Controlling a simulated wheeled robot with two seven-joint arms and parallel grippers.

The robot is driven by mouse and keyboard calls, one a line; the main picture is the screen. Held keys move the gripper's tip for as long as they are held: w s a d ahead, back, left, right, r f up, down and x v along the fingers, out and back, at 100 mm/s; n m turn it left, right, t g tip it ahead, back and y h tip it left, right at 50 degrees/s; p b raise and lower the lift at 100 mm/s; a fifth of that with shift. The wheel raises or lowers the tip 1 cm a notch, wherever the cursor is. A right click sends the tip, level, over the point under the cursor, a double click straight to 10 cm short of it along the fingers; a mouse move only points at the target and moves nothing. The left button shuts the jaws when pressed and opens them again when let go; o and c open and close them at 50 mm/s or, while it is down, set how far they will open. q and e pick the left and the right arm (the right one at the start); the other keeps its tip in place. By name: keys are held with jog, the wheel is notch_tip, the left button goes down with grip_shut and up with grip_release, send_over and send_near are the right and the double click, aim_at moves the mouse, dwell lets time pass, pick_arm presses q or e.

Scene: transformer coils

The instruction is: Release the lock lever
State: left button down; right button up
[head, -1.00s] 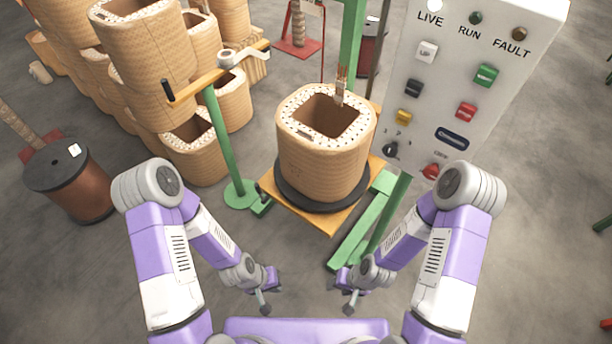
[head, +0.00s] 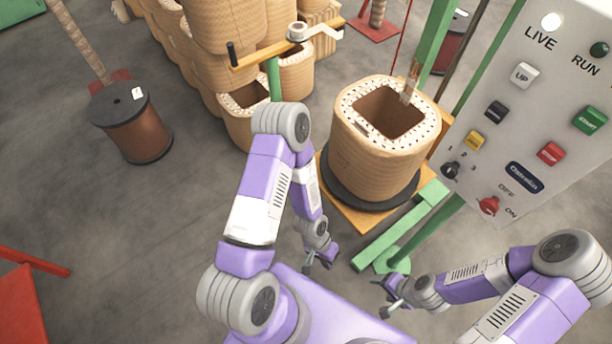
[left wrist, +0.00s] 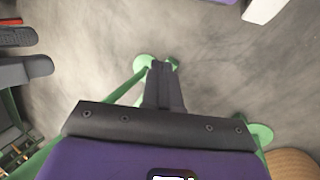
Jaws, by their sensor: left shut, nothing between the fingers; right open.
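I cannot tell which part is the lock lever. My left gripper (head: 320,262) is low in front of the coil, well short of the stand. Its fingers are shut and empty, pointing over bare floor in the left wrist view (left wrist: 163,88). My right gripper (head: 380,298) is open and empty, low on the right, below the control panel.
A wound coil (head: 375,155) sits on a black disc and an orange base plate (head: 352,212). A control panel (head: 540,110) rises at right. Stacked coils (head: 225,50) stand behind the bar. A brown drum (head: 135,130) stands left. The left floor is mostly clear.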

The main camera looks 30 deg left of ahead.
pick_arm(q)
jog(key=a+f+m+g+y, duration=0.3)
jog(key=a+f+m+y, duration=0.25)
jog(key=f+m, duration=0.35)
jog(key=w+a+f+m+t+y+b, duration=0.1)
jog(key=w+a+f+m+y, duration=0.2)
jog(key=w+a+m+y, duration=0.4)
jog(key=w+a+r+m+t+y, duration=0.2)
jog(key=w+m+t, duration=0.6)
jog(key=w, duration=0.8)
jog(key=shift+w+a+r+t+b, duration=0.35)
jog(key=shift+a+r+t, duration=0.1)
jog(key=shift+t, duration=0.65)
jog(key=shift+f, duration=0.1)
